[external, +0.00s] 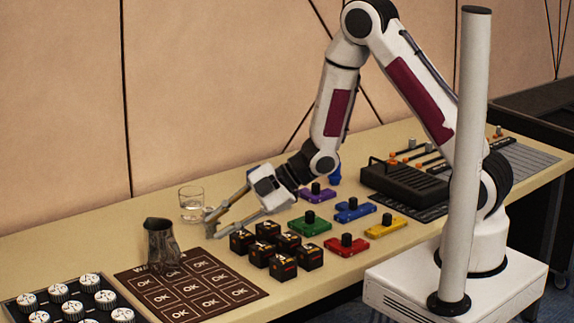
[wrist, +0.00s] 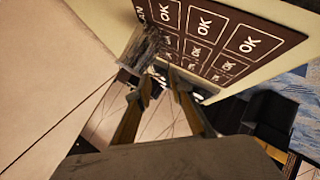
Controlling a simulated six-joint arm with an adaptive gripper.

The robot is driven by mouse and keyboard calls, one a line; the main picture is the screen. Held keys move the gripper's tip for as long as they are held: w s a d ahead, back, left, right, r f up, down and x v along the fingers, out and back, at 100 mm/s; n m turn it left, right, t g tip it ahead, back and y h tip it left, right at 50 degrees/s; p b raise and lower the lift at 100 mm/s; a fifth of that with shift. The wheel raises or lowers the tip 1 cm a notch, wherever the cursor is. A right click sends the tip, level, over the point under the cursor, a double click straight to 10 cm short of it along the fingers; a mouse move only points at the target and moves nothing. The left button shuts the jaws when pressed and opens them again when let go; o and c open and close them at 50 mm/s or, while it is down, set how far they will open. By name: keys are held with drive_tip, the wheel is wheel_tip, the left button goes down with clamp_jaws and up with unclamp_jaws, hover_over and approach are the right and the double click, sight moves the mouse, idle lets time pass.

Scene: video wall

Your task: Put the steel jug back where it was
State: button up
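The steel jug (external: 160,243) stands upright, dark and shiny, at the far edge of the brown mat (external: 165,304) marked with OK squares. It covers part of the mat's heading. In the wrist view the jug (wrist: 141,48) shows just beyond the fingertips, beside the printed squares. My gripper (external: 208,225) is low over the table, to the right of the jug and pointing towards it, with a gap between. Its two fingers (wrist: 161,75) are apart with nothing between them. The exact distance from fingertips to jug is hard to judge.
A clear glass (external: 191,204) stands close behind my fingers. Several black boxes (external: 263,254) sit just right of the mat. Coloured button blocks (external: 310,224) and a black device (external: 403,183) lie further right. A tray of white knobs (external: 73,310) is at the front left.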

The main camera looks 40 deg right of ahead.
drive_tip(key=w+d+r+m+t+h, duration=0.3)
drive_tip(key=d+r+m+h, duration=0.4)
drive_tip(key=d+r, duration=0.8)
drive_tip(key=s+d+r+m+h, duration=0.1)
drive_tip(key=s+d+r+m, duration=0.25)
drive_tip(key=d, duration=0.25)
drive_tip(key=s+d+r+m+h, duration=0.2)
drive_tip(key=s+d+m, duration=0.15)
drive_tip(key=d, duration=0.25)
drive_tip(key=s+d+r+m+g, duration=0.1)
drive_tip(key=s+m, duration=0.2)
drive_tip(key=s, duration=0.8)
drive_tip(key=s+d+r+m+g, duration=0.1)
drive_tip(key=s+m, duration=0.3)
drive_tip(key=s, duration=0.7)
drive_tip(key=shift+d+r+m+g, duration=0.3)
drive_tip(key=shift+r+g, duration=0.15)
drive_tip(key=shift+g, duration=0.15)
